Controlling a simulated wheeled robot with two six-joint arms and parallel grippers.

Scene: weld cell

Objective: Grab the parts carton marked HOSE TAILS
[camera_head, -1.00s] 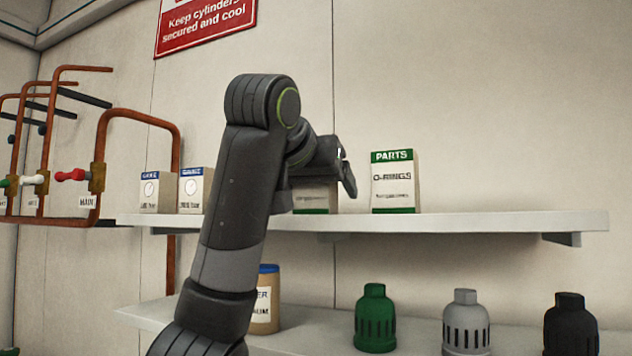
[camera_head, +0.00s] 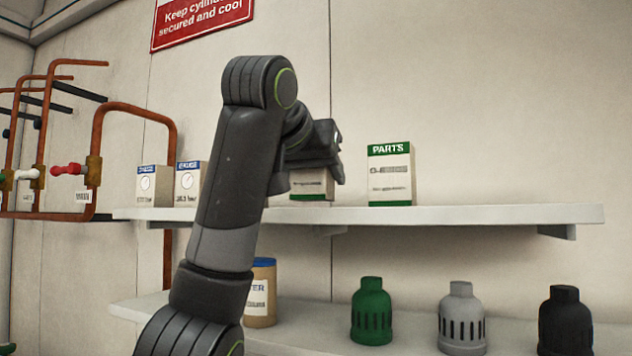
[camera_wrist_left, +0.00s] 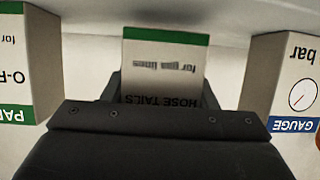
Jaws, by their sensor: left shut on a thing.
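The HOSE TAILS carton (camera_wrist_left: 165,68) appears upside down in the left wrist view, cream with a green band and dark lettering. My left gripper (camera_wrist_left: 160,95) is shut on it, one finger on each side. In the head view the gripper (camera_head: 328,165) covers the upper part of the carton (camera_head: 312,185); only its lower front and green bottom band show. The carton is upright at the upper shelf (camera_head: 480,214); its base looks slightly raised, but a gap is hard to tell. My right gripper is not in view.
An O-RINGS parts carton (camera_head: 390,175) stands to the right on the shelf. Two gauge cartons (camera_head: 188,182) stand to the left. Green, grey and black cylinder caps (camera_head: 462,318) and a blue-lidded tub (camera_head: 262,293) are on the lower shelf. Copper pipework (camera_head: 100,150) is at far left.

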